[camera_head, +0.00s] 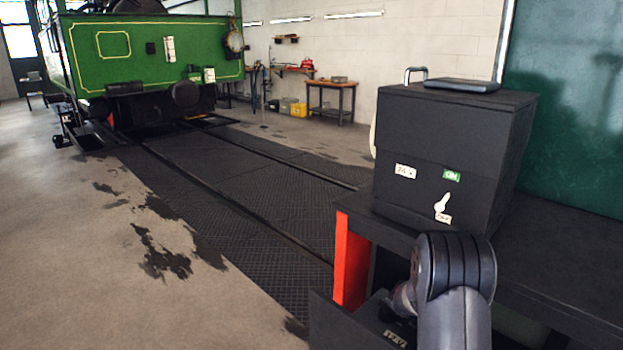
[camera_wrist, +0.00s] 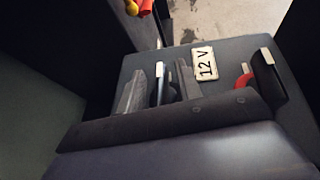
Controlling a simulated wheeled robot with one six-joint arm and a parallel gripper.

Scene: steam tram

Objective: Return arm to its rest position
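My arm (camera_head: 456,285) rises at the lower right of the head view, in front of the dark bench. Its end is hidden there. In the wrist view my gripper (camera_wrist: 213,64) looks open, with two dark, silver-tipped fingers apart. A dark grey box with a white "12 V" label (camera_wrist: 205,65) shows behind and between the fingers. I cannot tell whether they touch it. I see nothing held between them.
A black cabinet (camera_head: 440,150) with a lever stands on the bench (camera_head: 560,270), close behind my arm. A flat dark case (camera_head: 462,85) lies on top. A red bench leg (camera_head: 350,262) is left of my arm. The green tram (camera_head: 150,55) stands far left; open floor (camera_head: 90,260) lies before it.

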